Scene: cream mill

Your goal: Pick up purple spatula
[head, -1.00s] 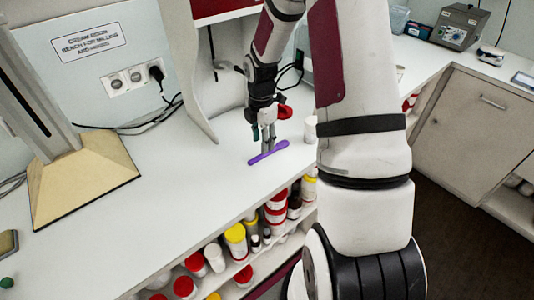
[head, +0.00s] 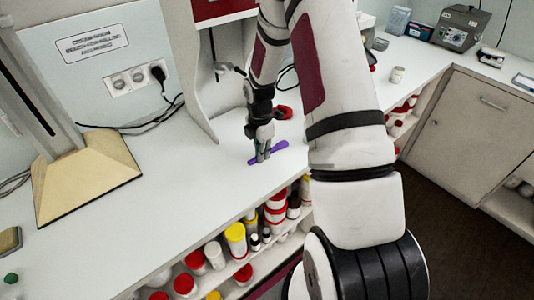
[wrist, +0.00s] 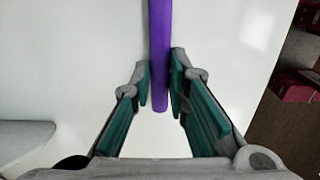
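The purple spatula (head: 279,147) lies on the white bench top, angled up to the right. It also shows in the wrist view (wrist: 160,35), running from the top edge down between my fingers, its near end just past the fingertips. My gripper (head: 262,156) points down over the spatula's left half at bench level. In the wrist view my gripper (wrist: 160,75) has one teal-padded finger close on each side of the spatula, with almost no gap. It looks shut on the spatula, which is still at the bench surface.
A red object (head: 283,112) lies behind my gripper. A beige stand base (head: 85,175) is at left. A curved white panel (head: 187,85) rises behind. Several jars (head: 236,240) fill the shelf below the front edge. A small jar (head: 397,75) stands at right. The bench's left middle is clear.

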